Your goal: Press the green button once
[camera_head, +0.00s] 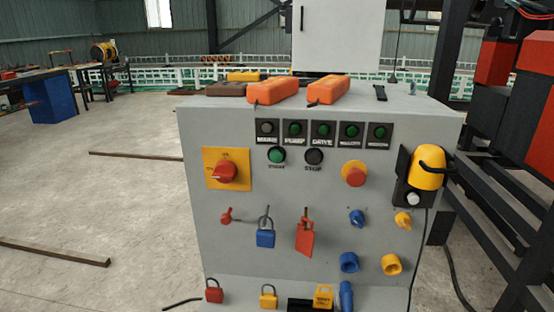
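The green button (276,155) is on the front of a grey control cabinet (235,255). It sits at the upper middle of the panel, below a row of labelled indicator lamps (323,130), several of which also look green. A black button (314,156) marked STOP is just right of it. Nothing covers the green button, and nothing touches it. Neither of my grippers shows in the head view.
A red rotary switch (225,172) on a yellow plate and a red mushroom button (355,174) flank the buttons. A yellow device (428,168) juts out at right. Padlocks hang below. Orange devices (272,91) lie on top. Open floor is at left.

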